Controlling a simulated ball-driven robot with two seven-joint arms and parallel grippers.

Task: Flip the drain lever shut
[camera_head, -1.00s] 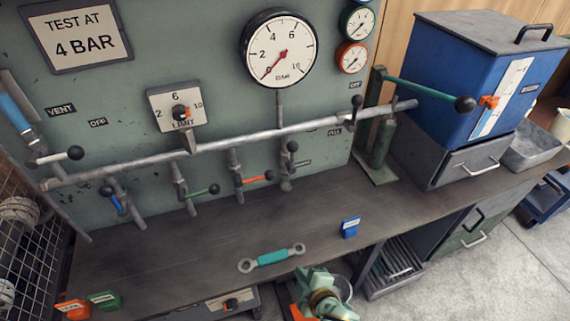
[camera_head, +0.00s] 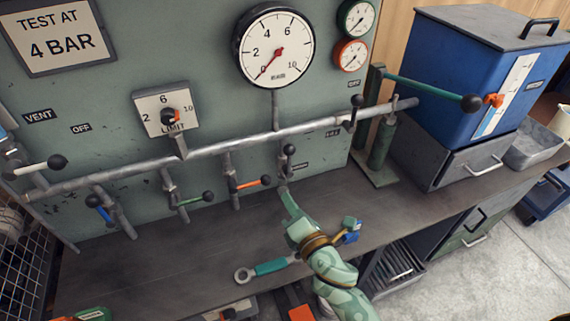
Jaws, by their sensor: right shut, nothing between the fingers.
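The levers sit on a grey pipe (camera_head: 225,144) along the green panel. No readable label tells me which one is the drain lever. A black-knobbed lever (camera_head: 289,150) stands on the rightmost lower branch, beside a small label too small to read. Left of it are an orange lever (camera_head: 250,184), a green lever (camera_head: 192,200) and a blue lever (camera_head: 97,205), each with a dark knob. My right gripper (camera_head: 286,192) is shut and empty, its tip just below the black-knobbed lever's branch; contact is unclear. My left gripper is out of view.
A green and grey wrench-like tool (camera_head: 268,267) lies on the bench (camera_head: 150,275), partly behind my right arm. A small blue block (camera_head: 349,237) is beside my wrist. A white-handled lever (camera_head: 40,165) and a long green lever (camera_head: 430,88) reach outward.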

